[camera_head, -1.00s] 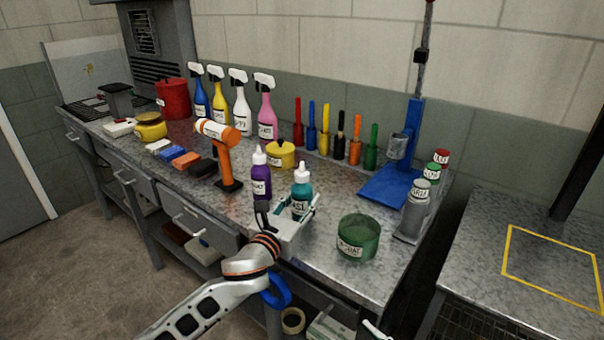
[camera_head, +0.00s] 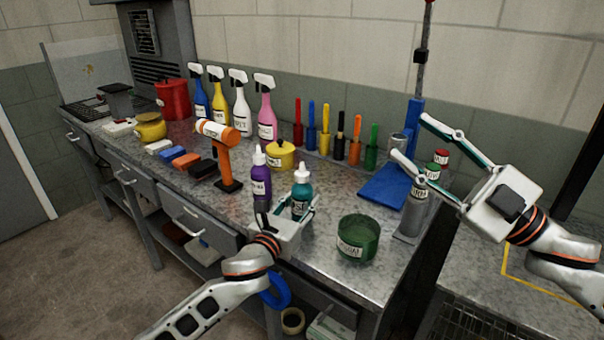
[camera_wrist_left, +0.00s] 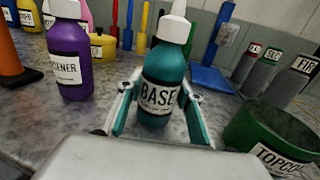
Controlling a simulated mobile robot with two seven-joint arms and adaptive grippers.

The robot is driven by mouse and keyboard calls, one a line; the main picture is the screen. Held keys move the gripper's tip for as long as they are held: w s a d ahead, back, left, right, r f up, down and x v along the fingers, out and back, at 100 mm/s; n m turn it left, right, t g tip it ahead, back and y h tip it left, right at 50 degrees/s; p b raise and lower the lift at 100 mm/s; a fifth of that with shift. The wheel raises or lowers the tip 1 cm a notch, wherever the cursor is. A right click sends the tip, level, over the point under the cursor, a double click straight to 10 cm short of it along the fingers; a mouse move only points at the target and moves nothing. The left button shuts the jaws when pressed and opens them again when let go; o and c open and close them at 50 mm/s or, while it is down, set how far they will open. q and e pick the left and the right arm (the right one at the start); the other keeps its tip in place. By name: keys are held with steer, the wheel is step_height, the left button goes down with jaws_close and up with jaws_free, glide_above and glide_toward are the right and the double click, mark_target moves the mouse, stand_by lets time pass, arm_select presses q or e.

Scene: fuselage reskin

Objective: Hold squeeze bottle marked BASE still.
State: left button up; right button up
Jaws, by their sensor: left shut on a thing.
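The teal squeeze bottle marked BASE (camera_head: 301,194) stands upright on the workbench, with a white cap and nozzle. It also shows in the left wrist view (camera_wrist_left: 163,80), its label facing me. My left gripper (camera_head: 302,213) is shut on this bottle; in the left wrist view its two fingers (camera_wrist_left: 157,108) flank the bottle's lower body. My right gripper (camera_head: 410,140) is open, its two fingers spread apart, in front of the blue stand and the row of small bottles at the bench's right end. Nothing is visible between its fingers.
A purple bottle (camera_head: 260,178) stands just left of the BASE bottle. A green tub marked TOPCOAT (camera_head: 357,238) stands to its right. Small labelled bottles (camera_head: 416,206) stand at right.

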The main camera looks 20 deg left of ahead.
steer(key=w+a+f+n+t+h, duration=0.2)
steer(key=w+a+f+n+h, duration=0.15)
steer(key=a+f+n, duration=0.45)
steer(key=n+t+h, duration=0.2)
steer(key=n+h, duration=0.2)
steer(key=n, duration=1)
glide_toward(306, 176)
steer(key=x, duration=1.1)
steer(key=shift+w+a, duration=0.25)
steer(key=shift+a, duration=0.05)
jaws_close()
